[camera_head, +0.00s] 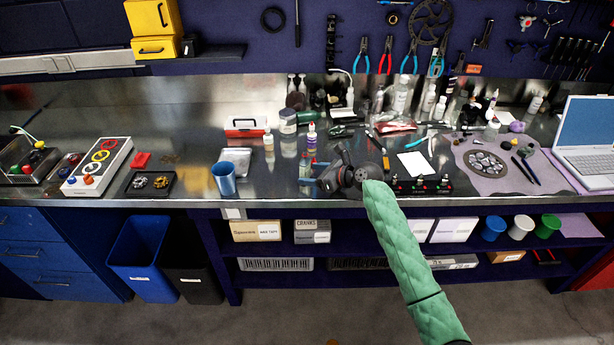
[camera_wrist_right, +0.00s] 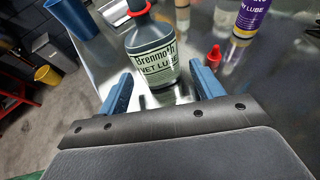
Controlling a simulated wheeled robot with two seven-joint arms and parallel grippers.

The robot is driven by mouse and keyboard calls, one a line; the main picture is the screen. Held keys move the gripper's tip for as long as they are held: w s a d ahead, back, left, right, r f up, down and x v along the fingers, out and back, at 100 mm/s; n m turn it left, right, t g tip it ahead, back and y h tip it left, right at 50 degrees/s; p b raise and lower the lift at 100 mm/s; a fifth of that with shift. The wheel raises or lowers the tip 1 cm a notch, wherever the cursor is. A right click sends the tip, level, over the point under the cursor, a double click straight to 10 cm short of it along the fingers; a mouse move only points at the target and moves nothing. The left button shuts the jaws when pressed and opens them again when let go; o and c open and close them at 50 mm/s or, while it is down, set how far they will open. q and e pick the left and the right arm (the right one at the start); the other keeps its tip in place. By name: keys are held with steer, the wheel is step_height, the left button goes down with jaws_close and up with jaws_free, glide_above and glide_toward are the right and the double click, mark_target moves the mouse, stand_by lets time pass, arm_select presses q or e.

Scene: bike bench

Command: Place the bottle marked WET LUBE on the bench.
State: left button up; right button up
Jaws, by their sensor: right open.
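The bottle marked WET LUBE (camera_wrist_right: 150,60) is dark grey-green with a red ring at its neck. In the right wrist view it stands at the metal bench top, between and slightly beyond the blue fingers of my right gripper (camera_wrist_right: 160,92). The fingers are apart, with visible gaps beside the bottle. In the head view my right gripper (camera_head: 308,172) is low over the front of the bench (camera_head: 270,188), and it largely hides the bottle there. My left gripper is out of view.
A blue cup (camera_head: 225,178) stands to the left at the bench's front edge. The bench between the cup and my gripper is fairly clear.

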steer(key=b+v, duration=0.2)
steer(key=v, duration=0.6)
steer(key=shift+s+d, duration=0.1)
steer(key=shift+d, duration=0.05)
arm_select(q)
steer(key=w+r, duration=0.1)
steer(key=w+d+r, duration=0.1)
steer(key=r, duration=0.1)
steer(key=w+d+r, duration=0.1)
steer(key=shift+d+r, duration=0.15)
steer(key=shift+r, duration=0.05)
arm_select(e)
steer(key=shift+s+d+r, duration=0.2)
steer(key=shift+d+r, duration=0.05)
steer(key=shift+d, duration=0.05)
